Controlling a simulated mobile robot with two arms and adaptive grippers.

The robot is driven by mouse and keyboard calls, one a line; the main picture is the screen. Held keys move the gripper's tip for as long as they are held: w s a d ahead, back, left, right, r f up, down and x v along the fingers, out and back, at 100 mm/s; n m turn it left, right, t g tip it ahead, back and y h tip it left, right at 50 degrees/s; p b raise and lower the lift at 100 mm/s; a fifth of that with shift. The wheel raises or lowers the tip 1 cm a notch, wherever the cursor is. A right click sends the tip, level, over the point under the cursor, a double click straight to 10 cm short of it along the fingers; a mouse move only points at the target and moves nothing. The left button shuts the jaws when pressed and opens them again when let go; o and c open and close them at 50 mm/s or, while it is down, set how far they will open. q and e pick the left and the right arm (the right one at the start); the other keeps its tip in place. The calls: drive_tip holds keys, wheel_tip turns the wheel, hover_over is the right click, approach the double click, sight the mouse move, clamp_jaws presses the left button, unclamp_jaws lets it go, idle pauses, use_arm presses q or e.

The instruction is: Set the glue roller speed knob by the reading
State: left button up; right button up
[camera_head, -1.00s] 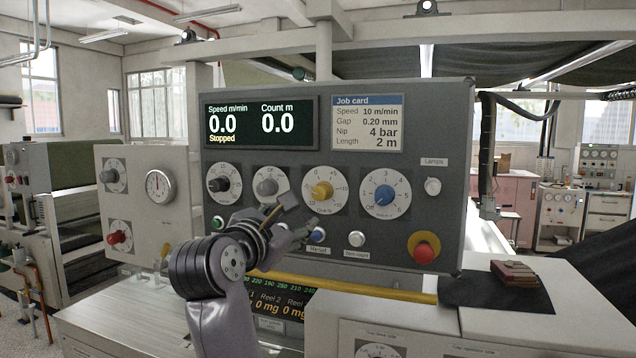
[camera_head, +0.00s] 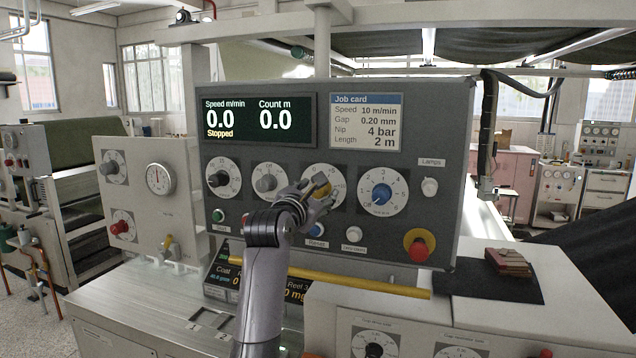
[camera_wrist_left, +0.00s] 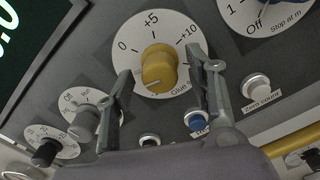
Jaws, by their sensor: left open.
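The yellow glue knob (camera_head: 321,185) sits on a white dial (camera_head: 338,199) on the grey panel. In the left wrist view the yellow knob (camera_wrist_left: 157,67) has a dial marked 0, +5 and +10, with a partly hidden word starting "Glue". My left gripper (camera_head: 318,193) is at this knob in the head view. In the wrist view its open fingers (camera_wrist_left: 163,88) stand either side of the knob, with gaps visible. The lower coat readout (camera_head: 225,275) is partly hidden by my arm. My right gripper is not in view.
The display (camera_head: 259,119) reads speed 0.0, count 0.0, Stopped. The job card (camera_head: 366,122) lists 10 m/min, 0.20 mm, 4 bar, 2 m. A blue knob (camera_head: 382,194) is to the right, a grey one (camera_head: 266,183) to the left. A yellow bar (camera_head: 360,283) runs below.

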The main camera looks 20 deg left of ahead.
use_arm(q)
drive_tip(key=shift+w, duration=0.75)
drive_tip(key=c, duration=1.2)
drive_tip(key=shift+o, duration=0.2)
